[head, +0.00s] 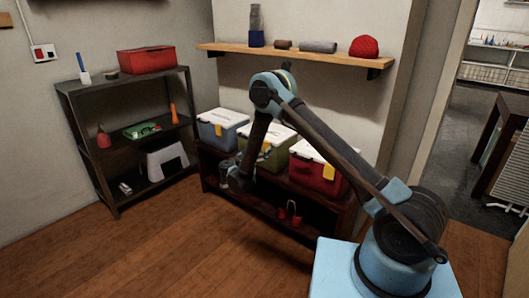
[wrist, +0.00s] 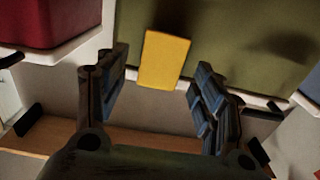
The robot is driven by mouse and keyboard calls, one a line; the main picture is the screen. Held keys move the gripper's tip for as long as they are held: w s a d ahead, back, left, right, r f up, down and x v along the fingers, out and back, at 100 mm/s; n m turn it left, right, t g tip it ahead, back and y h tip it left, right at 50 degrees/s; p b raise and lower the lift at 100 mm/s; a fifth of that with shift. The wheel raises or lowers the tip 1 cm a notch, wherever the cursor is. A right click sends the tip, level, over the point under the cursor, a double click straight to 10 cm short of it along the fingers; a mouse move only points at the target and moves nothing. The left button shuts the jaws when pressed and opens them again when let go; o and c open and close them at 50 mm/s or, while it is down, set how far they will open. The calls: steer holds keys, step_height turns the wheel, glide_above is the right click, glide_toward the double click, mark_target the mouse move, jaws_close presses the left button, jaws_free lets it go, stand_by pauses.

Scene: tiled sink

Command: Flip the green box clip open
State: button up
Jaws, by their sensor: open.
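The green box (head: 276,157) has a white lid and sits in the middle of a row of boxes on a dark low shelf unit. My gripper (head: 232,180) is in front of its lower left side in the head view. In the wrist view, the green box's side (wrist: 230,40) fills the upper middle. Its yellow clip (wrist: 165,60) lies flat against the side and rim. My gripper (wrist: 158,75) is open, with a padded finger on each side of the clip in the picture. I see no contact, and the depth gap is unclear.
A blue-grey box (head: 222,134) stands left of the green box and a red box (head: 316,174) right of it. The red box also shows at upper left in the wrist view (wrist: 45,22). A wall shelf (head: 295,54) hangs above. A dark rack (head: 100,150) stands left. Wooden floor is clear in front.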

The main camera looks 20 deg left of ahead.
steer(key=shift+w+d, duration=0.15)
steer(key=shift+w, duration=0.25)
steer(key=c, duration=1.1)
steer(key=shift+o, duration=0.3)
steer(key=shift+f, duration=0.1)
steer(key=shift+f+t+h, duration=0.3)
steer(key=shift+t+h, duration=0.2)
steer(key=shift+t, duration=0.8)
